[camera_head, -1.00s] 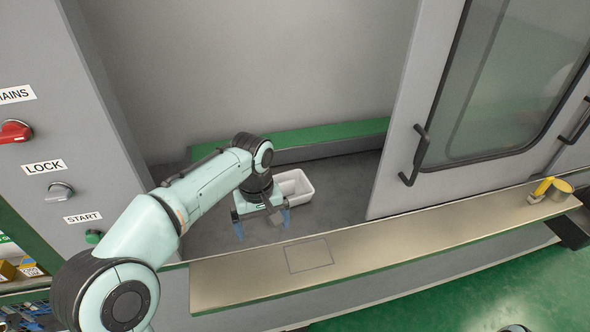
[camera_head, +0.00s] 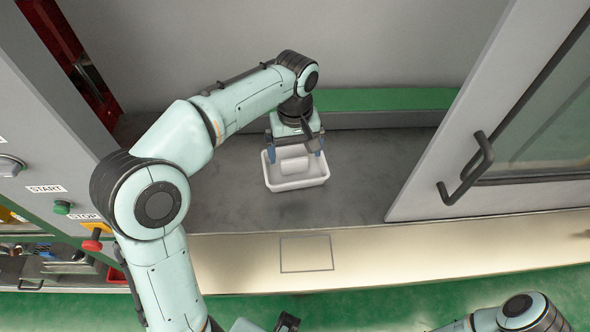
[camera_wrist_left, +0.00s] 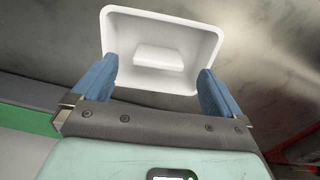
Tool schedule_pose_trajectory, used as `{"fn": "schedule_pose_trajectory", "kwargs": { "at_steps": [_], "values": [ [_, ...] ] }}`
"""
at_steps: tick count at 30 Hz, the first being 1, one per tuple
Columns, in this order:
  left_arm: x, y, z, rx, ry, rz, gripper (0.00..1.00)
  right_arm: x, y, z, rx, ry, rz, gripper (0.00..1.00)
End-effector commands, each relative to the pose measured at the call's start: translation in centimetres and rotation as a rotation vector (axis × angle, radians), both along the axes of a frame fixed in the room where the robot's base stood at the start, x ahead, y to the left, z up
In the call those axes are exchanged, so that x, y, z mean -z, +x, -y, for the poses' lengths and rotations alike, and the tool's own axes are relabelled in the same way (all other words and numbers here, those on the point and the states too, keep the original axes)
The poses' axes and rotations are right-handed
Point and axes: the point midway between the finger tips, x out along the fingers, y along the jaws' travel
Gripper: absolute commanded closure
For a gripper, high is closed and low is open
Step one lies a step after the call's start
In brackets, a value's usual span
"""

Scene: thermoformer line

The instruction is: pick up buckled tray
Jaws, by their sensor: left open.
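The buckled tray (camera_head: 295,181) is a white tray with a raised block in its middle. It lies on the grey floor of the machine's bay. My left gripper (camera_head: 297,155) is open above the tray's far part, its two blue fingers apart. In the left wrist view the tray (camera_wrist_left: 163,80) shows between and beyond the fingers of the left gripper (camera_wrist_left: 159,88), with its near rim close to them. I cannot tell whether the fingers touch it. Part of the tray's far rim is hidden by the gripper. My right gripper is not clearly seen.
A green ledge (camera_head: 385,100) runs along the back of the bay. A sliding door with a black handle (camera_head: 466,170) stands at the right. A panel with START and STOP buttons (camera_head: 92,244) is at the left. A beige sill (camera_head: 400,250) with a marked square lies in front.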

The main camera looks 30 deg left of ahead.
Motion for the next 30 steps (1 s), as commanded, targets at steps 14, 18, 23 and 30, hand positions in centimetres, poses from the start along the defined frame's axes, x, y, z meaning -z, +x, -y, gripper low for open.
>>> {"fn": "schedule_pose_trajectory", "kwargs": {
  "at_steps": [14,18,23,30],
  "values": [
    [5.4,0.2,-0.4,0.0,0.0,-0.003,0.0,0.8,-0.3,0.0,0.0,0.0,-0.003,0.66],
    [6.7,0.2,-0.4,0.0,0.0,0.0,0.0,1.0,-0.4,0.0,0.0,0.0,-0.004,0.66],
    [6.8,0.3,-0.4,0.0,0.0,0.001,0.0,1.0,-0.4,0.0,0.0,0.0,-0.004,0.66],
    [6.8,0.3,-0.4,0.001,0.0,0.001,0.49,1.0,-0.4,0.0,0.0,0.0,-0.003,0.66]
  ]
}}
